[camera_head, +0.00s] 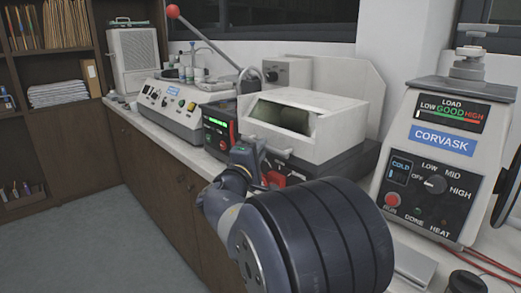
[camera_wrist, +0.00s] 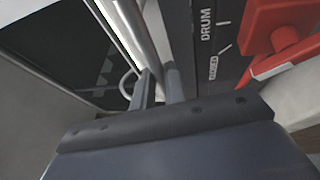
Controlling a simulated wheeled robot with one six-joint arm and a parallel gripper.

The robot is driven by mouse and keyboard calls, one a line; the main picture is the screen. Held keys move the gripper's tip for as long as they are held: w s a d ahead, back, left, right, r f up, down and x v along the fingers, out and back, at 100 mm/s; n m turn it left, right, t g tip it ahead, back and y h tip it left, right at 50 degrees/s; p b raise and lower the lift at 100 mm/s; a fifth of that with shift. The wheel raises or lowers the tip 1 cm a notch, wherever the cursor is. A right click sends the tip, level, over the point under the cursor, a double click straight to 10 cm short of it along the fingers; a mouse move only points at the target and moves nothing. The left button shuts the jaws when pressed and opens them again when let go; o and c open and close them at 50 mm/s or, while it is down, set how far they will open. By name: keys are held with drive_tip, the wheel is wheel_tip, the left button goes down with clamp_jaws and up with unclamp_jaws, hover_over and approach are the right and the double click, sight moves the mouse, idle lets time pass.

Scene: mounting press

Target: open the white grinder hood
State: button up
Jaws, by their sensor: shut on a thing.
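The white grinder hood (camera_head: 338,122) sits on a dark grinder base behind my arm in the head view. A dark, greenish opening or window shows in its front; I cannot tell whether the hood is raised at all. My gripper (camera_wrist: 160,88) is in front of the machine, shut on a bright metal bar (camera_wrist: 144,38) that looks like a handle. The bar runs up and left from between the fingers in the wrist view.
Beside the bar is a dark panel (camera_wrist: 212,60) marked DRUM, with a red part (camera_wrist: 285,40) to its right. A grey CORVASK press (camera_head: 446,145) stands close on the right. The floor (camera_head: 110,240) at left is clear.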

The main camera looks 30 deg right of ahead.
clamp_jaws()
drive_tip(key=shift+r+p, duration=0.5)
drive_tip(key=shift+p, duration=0.05)
drive_tip(key=w+d+r+m+g+y+p, duration=0.1)
drive_tip(key=d+r+g+y+p, duration=0.2)
drive_tip(key=r+p, duration=0.7)
drive_tip(key=d+r+m+y+p, duration=0.25)
drive_tip(key=d+r+p, duration=0.3)
drive_tip(key=p, duration=0.75)
drive_tip(key=w+d+r+p, duration=0.1)
drive_tip(key=d+r+p, duration=0.3)
drive_tip(key=d+p, duration=0.2)
drive_tip(key=w+d+r+p, duration=0.1)
drive_tip(key=d+r+p, duration=0.3)
drive_tip(key=d, duration=0.5)
drive_tip(key=shift+w+d+n+y+p, duration=0.2)
drive_tip(key=shift+n+y+p, duration=0.2)
drive_tip(key=shift+p, duration=0.5)
drive_tip(key=shift+r, duration=0.1)
